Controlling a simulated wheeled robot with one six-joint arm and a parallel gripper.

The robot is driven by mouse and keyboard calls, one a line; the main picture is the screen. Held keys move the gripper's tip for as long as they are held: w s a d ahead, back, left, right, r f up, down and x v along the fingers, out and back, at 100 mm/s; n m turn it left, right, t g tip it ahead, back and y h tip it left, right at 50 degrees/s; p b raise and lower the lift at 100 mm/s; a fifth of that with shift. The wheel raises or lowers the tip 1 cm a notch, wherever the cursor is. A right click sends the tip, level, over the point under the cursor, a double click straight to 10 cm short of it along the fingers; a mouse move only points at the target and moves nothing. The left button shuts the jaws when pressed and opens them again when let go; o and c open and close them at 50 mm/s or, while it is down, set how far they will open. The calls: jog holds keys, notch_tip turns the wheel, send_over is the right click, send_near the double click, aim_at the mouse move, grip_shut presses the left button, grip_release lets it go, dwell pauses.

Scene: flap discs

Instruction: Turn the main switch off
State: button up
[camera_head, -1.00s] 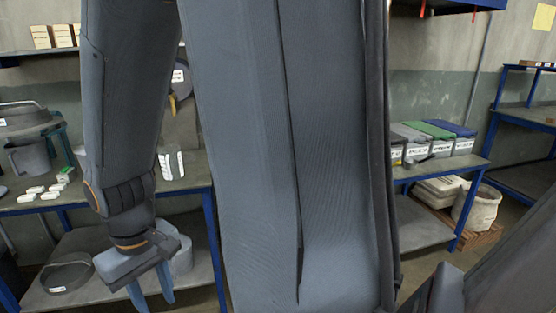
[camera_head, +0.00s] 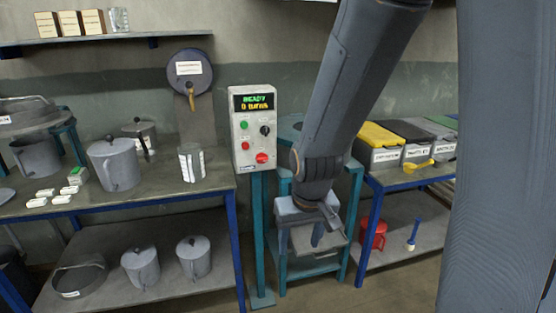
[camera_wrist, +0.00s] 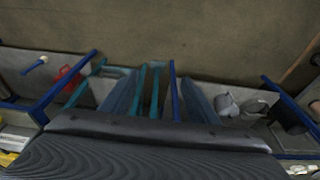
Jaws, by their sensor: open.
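A light grey control box (camera_head: 254,128) stands on a teal post in the head view. Its display (camera_head: 254,102) reads "READY" and "0 turns". No label naming the main switch is readable. My gripper (camera_head: 302,243) is open and empty, pointing down to the lower right of the box and apart from it. In the wrist view its fingers (camera_wrist: 160,100) are spread above the floor.
A teal stand (camera_head: 345,215) is behind my gripper. A left bench (camera_head: 130,200) holds pitchers and white blocks. A right bench (camera_head: 400,180) carries lidded bins, including a yellow-lidded one (camera_head: 378,145). Floor shows in front of the box's post.

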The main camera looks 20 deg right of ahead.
jog(key=w+t+p, duration=0.2)
jog(key=w+t, duration=0.5)
jog(key=w, duration=1.4)
jog(key=t+p, duration=0.2)
jog(key=t, duration=0.6)
send_near(263, 160)
jog(key=w, duration=0.1)
jog(key=w+p, duration=0.2)
jog(key=w, duration=0.5)
jog(key=shift+w+f, duration=0.1)
jog(key=shift+w, duration=0.3)
jog(key=shift+c, duration=0.2)
jog(key=c, duration=1)
